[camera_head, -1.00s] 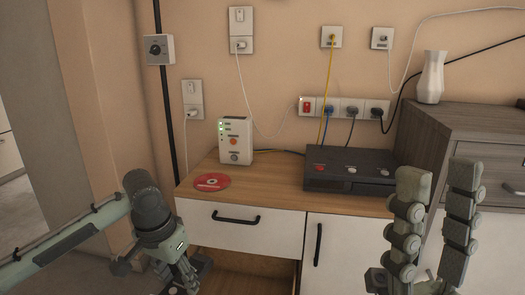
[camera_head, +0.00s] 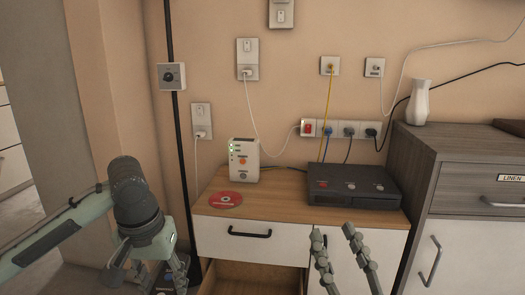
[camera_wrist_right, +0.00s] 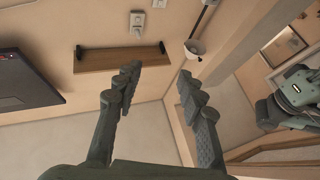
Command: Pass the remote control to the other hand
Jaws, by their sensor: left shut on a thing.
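My left gripper (camera_head: 172,285) is at the bottom left of the head view, pointing down, its fingertips cut by the frame edge. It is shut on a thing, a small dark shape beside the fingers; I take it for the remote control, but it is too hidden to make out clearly. My right gripper (camera_head: 345,240) is in front of the white cabinet, fingers pointing up and spread apart. In the right wrist view the right gripper (camera_wrist_right: 155,90) is open, with nothing between its fingers. My left arm shows at the right edge there.
A wooden-topped cabinet (camera_head: 275,187) carries a white router (camera_head: 244,160), a red disc (camera_head: 225,200) and a black box (camera_head: 352,186). A drawer (camera_head: 245,242) is in its front, with an opening below. A grey dresser (camera_head: 470,165) with a white vase (camera_head: 420,102) stands at right.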

